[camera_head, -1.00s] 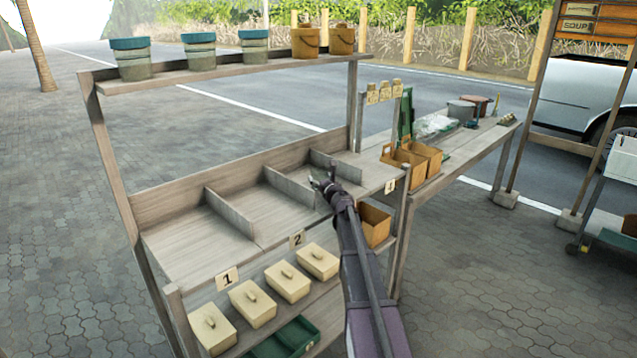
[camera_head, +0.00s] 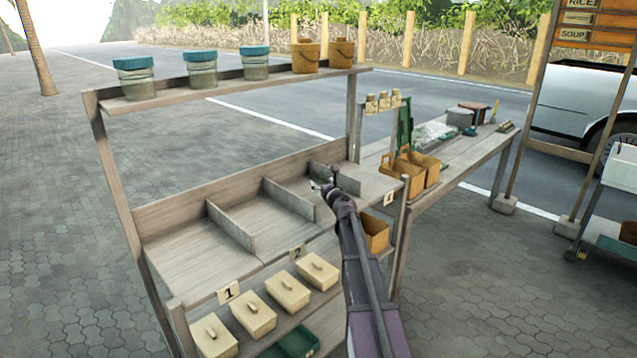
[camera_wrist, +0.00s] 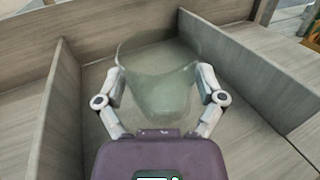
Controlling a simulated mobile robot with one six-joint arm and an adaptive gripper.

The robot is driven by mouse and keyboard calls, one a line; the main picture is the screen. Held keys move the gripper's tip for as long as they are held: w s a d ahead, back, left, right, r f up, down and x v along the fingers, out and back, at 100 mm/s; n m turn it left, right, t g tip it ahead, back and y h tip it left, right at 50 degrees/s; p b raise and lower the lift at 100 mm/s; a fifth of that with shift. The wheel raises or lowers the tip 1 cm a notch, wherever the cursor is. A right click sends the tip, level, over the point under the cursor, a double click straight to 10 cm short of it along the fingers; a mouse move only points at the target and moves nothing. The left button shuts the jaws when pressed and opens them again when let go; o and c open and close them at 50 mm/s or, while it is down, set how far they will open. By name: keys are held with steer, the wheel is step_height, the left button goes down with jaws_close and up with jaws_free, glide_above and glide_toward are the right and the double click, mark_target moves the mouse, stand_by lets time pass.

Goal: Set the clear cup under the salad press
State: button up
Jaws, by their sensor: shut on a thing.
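The clear cup (camera_wrist: 160,88) is a see-through, faintly green vessel in the wrist view, wider at the top. My gripper (camera_wrist: 160,75) is shut on it, one finger on each side. In the head view my gripper (camera_head: 322,184) is over the right part of the divided wooden shelf (camera_head: 205,262); the cup is too faint to make out there. A green upright thing (camera_head: 404,126) stands on the side table at the right; I cannot tell whether it is the salad press.
Wooden dividers (camera_wrist: 62,105) flank the cup. Teal-lidded jars (camera_head: 202,70) and brown pots (camera_head: 306,56) stand on the upper shelf. Brown boxes (camera_head: 425,170) sit on the side table (camera_head: 468,158). Cream lidded boxes (camera_head: 288,291) line the lower shelf.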

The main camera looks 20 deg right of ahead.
steer(key=s+r+p, duration=0.1)
steer(key=s, duration=1.3)
steer(key=shift+s+d+r, duration=0.15)
steer(key=shift+s, duration=0.15)
steer(key=shift+r, duration=0.1)
step_height(320, 180, up, 8)
steer(key=p, duration=0.8)
steer(key=shift+p, duration=0.35)
steer(key=shift+w+d+r, duration=0.1)
